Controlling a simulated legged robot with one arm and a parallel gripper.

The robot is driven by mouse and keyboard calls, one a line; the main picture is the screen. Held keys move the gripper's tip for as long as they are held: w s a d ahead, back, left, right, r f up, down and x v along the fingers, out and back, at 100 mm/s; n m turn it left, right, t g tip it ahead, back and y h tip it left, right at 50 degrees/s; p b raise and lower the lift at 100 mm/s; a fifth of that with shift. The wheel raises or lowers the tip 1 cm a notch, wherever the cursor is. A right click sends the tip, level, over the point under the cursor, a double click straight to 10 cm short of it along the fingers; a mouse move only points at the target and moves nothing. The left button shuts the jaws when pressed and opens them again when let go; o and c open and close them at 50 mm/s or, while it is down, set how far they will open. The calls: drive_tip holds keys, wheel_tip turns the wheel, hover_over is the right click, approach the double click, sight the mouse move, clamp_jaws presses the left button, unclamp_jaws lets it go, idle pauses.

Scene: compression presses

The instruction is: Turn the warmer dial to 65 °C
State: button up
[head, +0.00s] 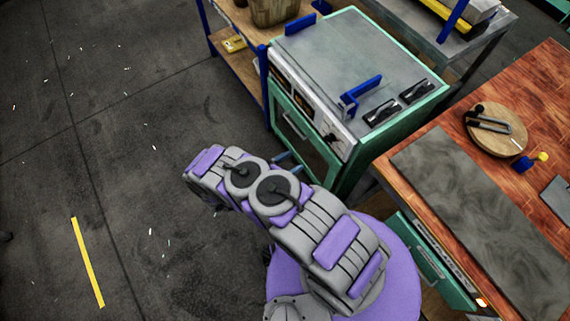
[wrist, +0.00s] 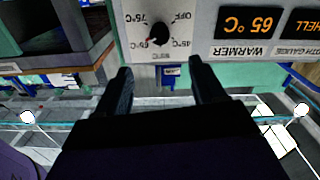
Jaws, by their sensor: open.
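The warmer dial (wrist: 158,34) is a small black knob on a white plate, upside down at the top of the wrist view. Its red mark points to the lower left, towards a label that looks like 65 °C. The orange display (wrist: 249,23) beside it, above the WARMER label, reads 65 °C. My gripper (wrist: 159,68) is open and empty, its two dark fingers apart, just below the dial in the picture and not around it. In the head view the green warmer cabinet (head: 350,165) stands beyond my arm, which mostly hides the gripper.
A wooden bench (head: 535,105) with a dark mat (head: 480,190) stands to the right of the cabinet. Blue handles and black tools sit on the cabinet's grey top (head: 345,50). The floor to the left is clear.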

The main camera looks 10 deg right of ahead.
drive_tip(key=v, duration=0.2)
drive_tip(key=shift+s+a, duration=0.1)
drive_tip(key=shift+a, duration=0.15)
idle(0.4)
